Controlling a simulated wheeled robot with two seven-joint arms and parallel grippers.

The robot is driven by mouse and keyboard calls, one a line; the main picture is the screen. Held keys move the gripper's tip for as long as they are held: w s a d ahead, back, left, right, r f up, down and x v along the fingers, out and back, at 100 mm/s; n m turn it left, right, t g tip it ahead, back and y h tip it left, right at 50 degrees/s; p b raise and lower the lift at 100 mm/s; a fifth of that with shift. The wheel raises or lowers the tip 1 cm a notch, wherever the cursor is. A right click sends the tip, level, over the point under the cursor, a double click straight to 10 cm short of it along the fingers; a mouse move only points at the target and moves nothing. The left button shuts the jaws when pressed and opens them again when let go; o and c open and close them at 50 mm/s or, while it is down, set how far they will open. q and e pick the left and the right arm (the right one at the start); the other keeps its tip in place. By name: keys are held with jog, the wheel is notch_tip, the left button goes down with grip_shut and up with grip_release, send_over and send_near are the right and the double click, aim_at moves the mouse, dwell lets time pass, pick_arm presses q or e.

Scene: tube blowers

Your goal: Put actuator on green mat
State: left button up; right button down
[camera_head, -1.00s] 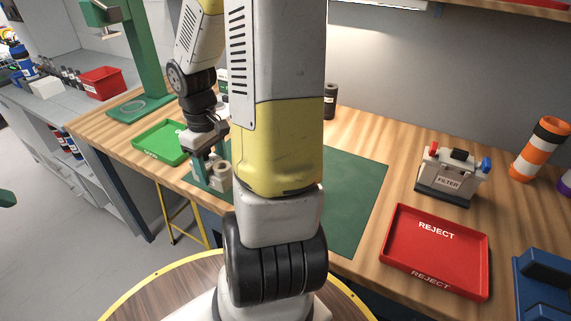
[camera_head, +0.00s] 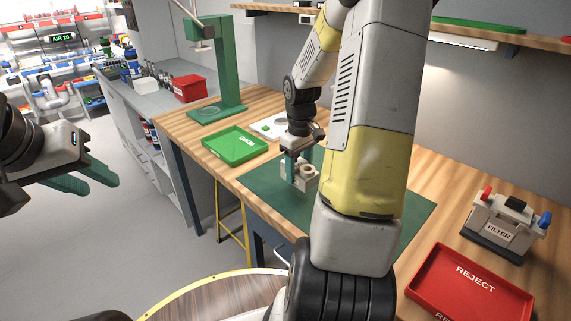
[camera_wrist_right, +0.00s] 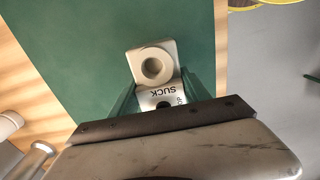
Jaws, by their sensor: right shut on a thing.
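The actuator is a pale grey block with a round ring-shaped port, and it shows over the green mat in the head view (camera_head: 305,174). In the right wrist view the actuator (camera_wrist_right: 154,66) carries the word SUCK. My right gripper (camera_head: 293,168) is shut on it, with green fingers on either side. In the right wrist view the green mat (camera_wrist_right: 100,35) lies behind the block. I cannot tell whether the block touches the mat (camera_head: 268,192). My right arm hides part of the mat. My left gripper (camera_head: 92,178) is open and empty, away from the bench at the left.
A green tray (camera_head: 222,155) and a white plate (camera_head: 262,127) lie beyond the mat. A green stand (camera_head: 228,75) rises at the back left. A red REJECT tray (camera_head: 440,280) and a FILTER unit (camera_head: 500,228) are at the right. The mat's front-left part is bare.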

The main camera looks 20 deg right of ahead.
jog(key=shift+w+d+f, duration=0.15)
jog(key=shift+w+d, duration=0.55)
jog(key=shift+d, duration=0.3)
jog(key=shift+f, duration=1.7)
jog(key=shift+f, duration=0.15)
jog(key=c, duration=0.5)
grip_release()
